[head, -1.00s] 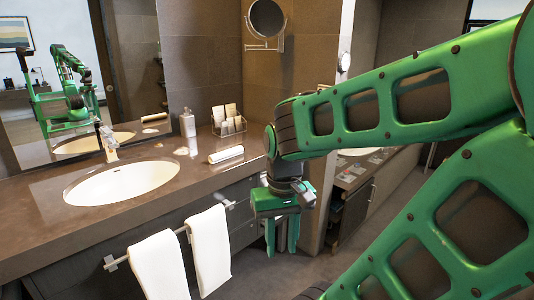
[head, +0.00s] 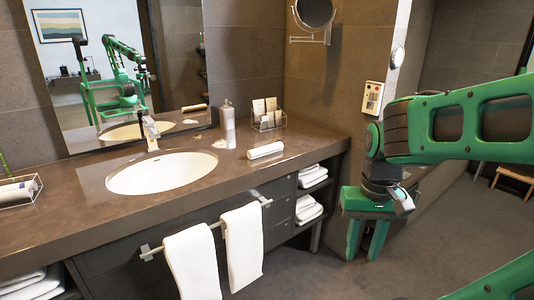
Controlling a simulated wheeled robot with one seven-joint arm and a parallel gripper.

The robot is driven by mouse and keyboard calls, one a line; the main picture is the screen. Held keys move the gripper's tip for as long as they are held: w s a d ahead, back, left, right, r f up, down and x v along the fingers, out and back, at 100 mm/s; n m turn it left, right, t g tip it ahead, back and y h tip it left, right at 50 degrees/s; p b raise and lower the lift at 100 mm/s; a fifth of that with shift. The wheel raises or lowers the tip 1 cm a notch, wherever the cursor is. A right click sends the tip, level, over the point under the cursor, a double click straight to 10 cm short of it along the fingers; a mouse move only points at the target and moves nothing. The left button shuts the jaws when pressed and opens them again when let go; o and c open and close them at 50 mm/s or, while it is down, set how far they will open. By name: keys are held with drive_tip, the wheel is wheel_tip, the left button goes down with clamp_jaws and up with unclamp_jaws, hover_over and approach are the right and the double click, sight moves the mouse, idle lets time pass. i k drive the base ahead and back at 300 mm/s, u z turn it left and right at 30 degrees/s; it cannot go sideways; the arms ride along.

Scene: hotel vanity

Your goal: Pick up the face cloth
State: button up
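A small rolled white cloth (head: 265,150), likely the face cloth, lies on the brown vanity counter (head: 240,180), right of the sink. Another white roll (head: 17,192) sits in a wire tray at the counter's far left, so I cannot be sure which one is the face cloth. My gripper (head: 367,250) hangs fingers down, right of the vanity and below counter level. Its two green fingers are apart with nothing visible between them. It is well clear of both rolls.
Two white towels (head: 240,245) hang on a front rail. Folded towels (head: 308,210) fill the side shelves. A soap bottle (head: 227,115) and a wire rack of packets (head: 268,115) stand behind the roll. The sink (head: 160,174) is left of it. Floor right of the vanity is open.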

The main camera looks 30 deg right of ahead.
sight(273, 148)
drive_tip(key=i, duration=1.65)
drive_tip(key=u, duration=0.05)
